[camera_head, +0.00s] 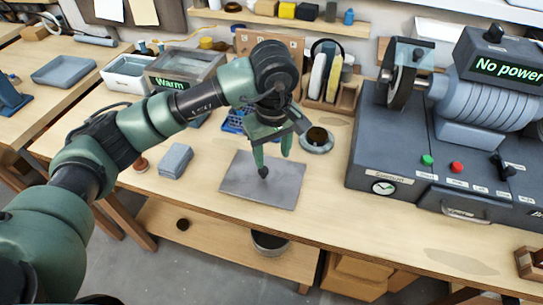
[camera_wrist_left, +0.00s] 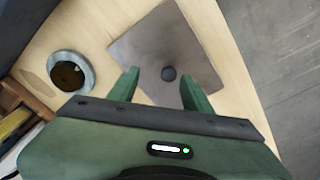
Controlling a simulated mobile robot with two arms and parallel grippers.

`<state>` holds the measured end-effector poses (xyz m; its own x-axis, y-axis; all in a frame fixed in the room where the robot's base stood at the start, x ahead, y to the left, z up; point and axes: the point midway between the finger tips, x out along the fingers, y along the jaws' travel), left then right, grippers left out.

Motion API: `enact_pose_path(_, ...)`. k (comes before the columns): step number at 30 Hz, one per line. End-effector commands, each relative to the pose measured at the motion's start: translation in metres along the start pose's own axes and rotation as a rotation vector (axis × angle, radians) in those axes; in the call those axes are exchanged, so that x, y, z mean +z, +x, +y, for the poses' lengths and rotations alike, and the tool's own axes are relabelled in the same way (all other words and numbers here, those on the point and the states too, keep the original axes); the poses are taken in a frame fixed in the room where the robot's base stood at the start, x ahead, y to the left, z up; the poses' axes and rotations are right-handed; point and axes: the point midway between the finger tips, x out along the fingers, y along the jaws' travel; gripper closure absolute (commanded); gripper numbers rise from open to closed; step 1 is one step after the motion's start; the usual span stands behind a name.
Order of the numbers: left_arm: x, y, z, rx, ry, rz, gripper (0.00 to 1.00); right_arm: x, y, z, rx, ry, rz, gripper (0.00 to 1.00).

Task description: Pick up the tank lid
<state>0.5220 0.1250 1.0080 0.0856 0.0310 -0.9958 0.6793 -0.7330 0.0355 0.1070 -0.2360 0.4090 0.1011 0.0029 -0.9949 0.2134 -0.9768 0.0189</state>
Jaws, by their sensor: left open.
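The tank lid (camera_head: 240,181) is a flat grey square plate lying on the workbench, with a small dark knob (camera_wrist_left: 169,74) in its middle. My left gripper (camera_head: 274,160) is open and points down over the lid. In the left wrist view the lid (camera_wrist_left: 143,45) lies below the fingers, and the knob shows between the two fingertips (camera_wrist_left: 160,80). The fingers look apart from the knob; their exact height above the plate is hard to tell. My right gripper is not in view.
A tank labelled "Warm" (camera_head: 172,82) stands at the back left. A round dish with dark contents (camera_head: 317,139) sits behind the lid, and a grey block (camera_head: 176,160) lies left of it. A large machine (camera_head: 400,165) reading "No power" fills the right. The bench front edge is close.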

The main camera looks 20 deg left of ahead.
Motion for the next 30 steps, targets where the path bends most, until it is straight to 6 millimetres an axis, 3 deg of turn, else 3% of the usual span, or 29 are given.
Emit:
enact_pose_path(3,-0.016,-0.002,-0.009,-0.045,0.002,0.055,0.50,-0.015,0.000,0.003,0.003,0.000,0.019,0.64)
enact_pose_path(5,-0.018,0.002,-0.011,-0.051,0.001,0.061,0.50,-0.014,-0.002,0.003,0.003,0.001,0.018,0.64)
enact_pose_path(12,-0.017,0.028,-0.013,-0.050,0.001,0.056,0.50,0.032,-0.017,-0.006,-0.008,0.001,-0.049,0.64)
enact_pose_path(15,-0.014,0.042,-0.015,-0.050,0.000,0.053,0.50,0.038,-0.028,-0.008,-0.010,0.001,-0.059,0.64)
enact_pose_path(19,-0.014,0.062,-0.016,-0.048,0.000,0.054,0.50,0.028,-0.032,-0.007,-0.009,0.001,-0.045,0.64)
enact_pose_path(24,-0.015,0.073,-0.015,-0.045,0.001,0.056,0.50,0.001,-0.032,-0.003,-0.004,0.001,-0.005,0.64)
enact_pose_path(29,-0.015,0.073,-0.015,-0.044,0.002,0.057,0.50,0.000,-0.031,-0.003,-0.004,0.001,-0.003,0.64)
enact_pose_path(30,-0.015,0.073,-0.015,-0.044,0.002,0.057,0.56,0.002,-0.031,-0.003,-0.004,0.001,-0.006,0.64)
